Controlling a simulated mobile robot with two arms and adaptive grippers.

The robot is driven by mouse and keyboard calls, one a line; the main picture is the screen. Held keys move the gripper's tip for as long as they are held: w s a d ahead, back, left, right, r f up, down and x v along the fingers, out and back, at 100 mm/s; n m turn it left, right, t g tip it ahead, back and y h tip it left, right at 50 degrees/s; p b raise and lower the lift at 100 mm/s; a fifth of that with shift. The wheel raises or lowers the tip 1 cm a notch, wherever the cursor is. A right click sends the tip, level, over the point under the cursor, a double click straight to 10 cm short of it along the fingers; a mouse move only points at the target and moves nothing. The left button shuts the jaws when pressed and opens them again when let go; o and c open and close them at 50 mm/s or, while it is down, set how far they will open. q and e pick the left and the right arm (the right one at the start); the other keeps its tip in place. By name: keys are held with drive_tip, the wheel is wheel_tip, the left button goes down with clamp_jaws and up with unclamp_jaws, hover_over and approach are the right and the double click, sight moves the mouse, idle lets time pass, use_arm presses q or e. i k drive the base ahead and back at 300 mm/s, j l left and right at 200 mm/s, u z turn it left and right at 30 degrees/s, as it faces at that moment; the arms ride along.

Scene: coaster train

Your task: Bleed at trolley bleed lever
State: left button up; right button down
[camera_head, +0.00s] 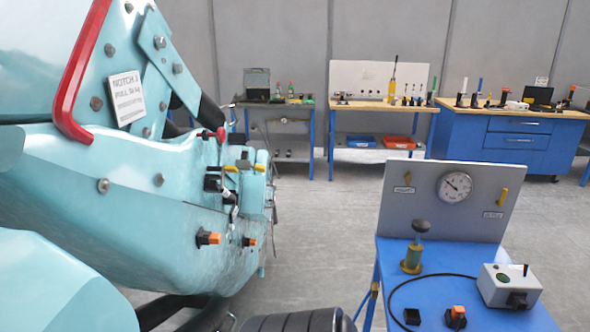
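A blue trolley (455,262) stands at the right front with a grey upright panel (437,205) on it. The panel carries a round dial gauge (455,187) and two small yellow levers. The left lever (408,177) is beside the gauge above a label. The right lever (503,197) stands near upright above another label (493,214). The label print is too small to read, so I cannot tell which is the bleed lever. Neither of my grippers is in view.
The large teal coaster train part (150,190) fills the left side. On the trolley are a brass pump (412,258), a grey control box (508,288), a black cable and orange-black connectors (456,317). Benches (385,104) line the back wall. The floor between (320,230) is clear.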

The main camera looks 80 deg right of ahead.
sight(504, 191)
drive_tip(key=z, duration=4)
drive_tip(key=i+l, duration=0.05)
